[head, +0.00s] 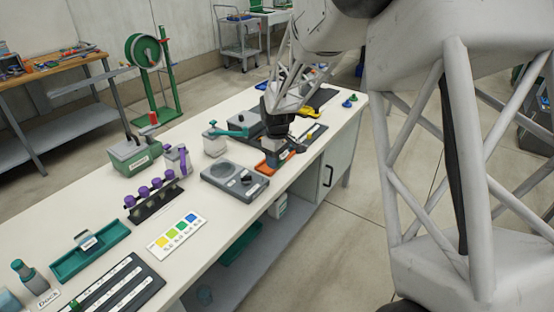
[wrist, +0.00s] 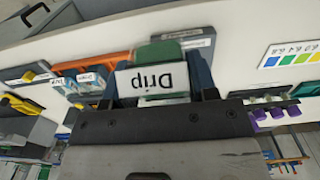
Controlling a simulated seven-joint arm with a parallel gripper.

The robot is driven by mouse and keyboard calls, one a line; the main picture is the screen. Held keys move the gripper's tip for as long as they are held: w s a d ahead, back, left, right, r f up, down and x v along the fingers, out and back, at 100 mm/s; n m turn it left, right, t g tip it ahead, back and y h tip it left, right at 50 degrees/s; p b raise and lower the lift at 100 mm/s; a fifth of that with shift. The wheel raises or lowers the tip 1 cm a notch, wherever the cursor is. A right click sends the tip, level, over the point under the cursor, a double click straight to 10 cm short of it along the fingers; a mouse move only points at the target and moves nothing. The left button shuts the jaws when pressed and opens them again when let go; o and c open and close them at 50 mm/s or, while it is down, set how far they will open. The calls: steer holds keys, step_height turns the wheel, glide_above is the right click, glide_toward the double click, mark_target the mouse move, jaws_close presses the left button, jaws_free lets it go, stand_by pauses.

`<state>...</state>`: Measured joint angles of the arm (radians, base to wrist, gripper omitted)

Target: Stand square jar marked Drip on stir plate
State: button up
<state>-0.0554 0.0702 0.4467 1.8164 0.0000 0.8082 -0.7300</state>
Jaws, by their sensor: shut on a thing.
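The square jar marked Drip (wrist: 152,80) is between my fingers in the wrist view. Its white label reads upside down there, and a green part shows above the label. My gripper (head: 280,139) is shut on the jar; the fingers also show in the wrist view (wrist: 156,84). In the head view the jar is mostly hidden by the gripper.
An orange tray (head: 279,166) with labelled items lies right of the stir plate, below my gripper. A white container with a teal arm (head: 215,143) stands behind the plate. A rack with purple tops (head: 153,198) and a colour card (head: 178,235) lie to the left. Bench between them is clear.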

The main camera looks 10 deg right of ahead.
steer(key=w+a, duration=0.9)
steer(key=a, duration=0.1)
glide_above(223, 169)
steer(key=shift+s+a, duration=0.1)
steer(key=shift+f, duration=0.25)
steer(key=shift+f, duration=5.05)
steer(key=o, duration=1)
steer(key=shift+o, duration=0.2)
